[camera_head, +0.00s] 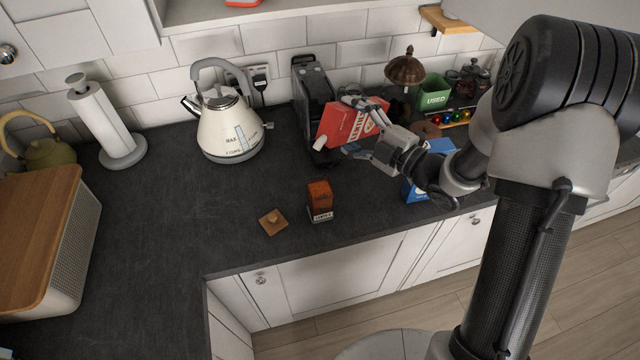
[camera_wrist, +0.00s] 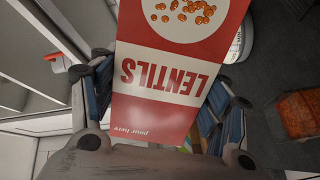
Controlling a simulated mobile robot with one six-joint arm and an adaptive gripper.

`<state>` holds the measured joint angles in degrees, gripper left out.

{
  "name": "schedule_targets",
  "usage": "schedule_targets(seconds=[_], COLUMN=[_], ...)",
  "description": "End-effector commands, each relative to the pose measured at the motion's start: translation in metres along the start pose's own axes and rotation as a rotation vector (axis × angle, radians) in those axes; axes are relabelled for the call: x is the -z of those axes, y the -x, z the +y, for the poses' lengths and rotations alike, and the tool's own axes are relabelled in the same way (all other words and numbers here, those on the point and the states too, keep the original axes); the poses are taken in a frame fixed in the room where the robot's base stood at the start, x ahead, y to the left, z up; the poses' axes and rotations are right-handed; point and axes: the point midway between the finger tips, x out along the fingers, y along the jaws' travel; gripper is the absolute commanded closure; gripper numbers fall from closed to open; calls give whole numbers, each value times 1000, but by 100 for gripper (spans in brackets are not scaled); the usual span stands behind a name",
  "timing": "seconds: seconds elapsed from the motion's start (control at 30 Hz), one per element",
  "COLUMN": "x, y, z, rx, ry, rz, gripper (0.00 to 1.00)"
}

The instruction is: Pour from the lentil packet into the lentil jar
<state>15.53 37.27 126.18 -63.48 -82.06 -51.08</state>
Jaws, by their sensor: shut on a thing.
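The red and white lentil packet (camera_head: 350,122) is held tilted above the worktop, its spout end pointing left and down in the head view. My gripper (camera_head: 362,128) is shut on the packet; in the wrist view both fingers press the sides of the packet (camera_wrist: 168,75), whose label reads LENTILS. The lentil jar (camera_head: 320,202) stands upright on the worktop, in front of and below the packet, with orange contents and a small label. It also shows at the right edge of the wrist view (camera_wrist: 301,114). A wooden lid (camera_head: 272,221) lies left of the jar.
A cream kettle (camera_head: 228,128) stands at the back left of the packet, beside a dark machine (camera_head: 312,95). A blue box (camera_head: 430,165) stands behind my wrist at the right. A green USED bin (camera_head: 434,92) is further back.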

Motion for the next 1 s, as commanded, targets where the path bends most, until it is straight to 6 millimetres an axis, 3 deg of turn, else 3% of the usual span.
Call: schedule_targets(seconds=[1.0], x=[-2], y=[0], z=[-7], rx=[-2], ry=[61], rz=[0], gripper=[68])
